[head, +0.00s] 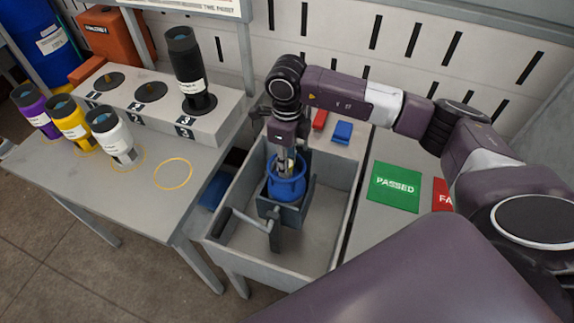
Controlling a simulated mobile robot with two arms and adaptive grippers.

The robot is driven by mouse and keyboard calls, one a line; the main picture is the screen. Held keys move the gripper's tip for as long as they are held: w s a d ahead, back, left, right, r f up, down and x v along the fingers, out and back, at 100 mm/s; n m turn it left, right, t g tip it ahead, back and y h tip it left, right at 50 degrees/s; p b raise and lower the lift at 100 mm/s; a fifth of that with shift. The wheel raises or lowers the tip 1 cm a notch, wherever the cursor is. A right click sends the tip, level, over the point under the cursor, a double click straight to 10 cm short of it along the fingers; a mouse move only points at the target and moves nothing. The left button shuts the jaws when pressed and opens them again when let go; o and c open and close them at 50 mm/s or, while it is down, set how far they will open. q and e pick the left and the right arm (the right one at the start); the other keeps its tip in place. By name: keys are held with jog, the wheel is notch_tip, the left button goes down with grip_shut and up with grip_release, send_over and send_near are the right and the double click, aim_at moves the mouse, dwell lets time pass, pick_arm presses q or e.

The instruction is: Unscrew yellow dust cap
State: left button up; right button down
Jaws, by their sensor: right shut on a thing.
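A blue cylinder (287,186) stands upright in a grey vise (268,207) inside the metal bin. My right gripper (286,166) points straight down over the cylinder's top, inside its blue collar. Its fingers are shut on the small yellow dust cap (291,156), of which only a sliver shows between them. The fingers hide most of the cap and the valve, so I cannot tell whether the cap is still on its thread. My left gripper is not in view.
The bin (338,225) has raised walls around the vise, whose handle (240,226) sticks out left. Purple, yellow and white cylinders stand on the left table (150,208). A black cylinder (187,68) stands on the rack. A green PASSED mat (394,188) lies right.

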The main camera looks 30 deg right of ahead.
jog(key=n, duration=0.1)
jog(key=n+b, duration=0.1)
jog(key=shift+f+n, duration=0.2)
jog(key=shift+n, duration=0.1)
jog(key=shift+r+n+b, duration=0.1)
jog(key=shift+n+b, duration=0.2)
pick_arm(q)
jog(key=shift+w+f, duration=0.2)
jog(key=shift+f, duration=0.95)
pick_arm(e)
jog(key=shift+r, duration=0.1)
jog(key=shift+n+b, duration=0.3)
jog(key=shift+n, duration=0.1)
jog(key=n+b, duration=0.2)
jog(key=shift+f+n, duration=0.25)
jog(key=shift+n, duration=0.05)
jog(key=shift+r+n+b, duration=0.1)
jog(key=shift+n+b, duration=0.55)
jog(key=shift+n, duration=0.45)
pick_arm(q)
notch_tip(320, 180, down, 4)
pick_arm(e)
jog(key=shift+r+n, duration=0.15)
jog(key=shift+n, duration=0.15)
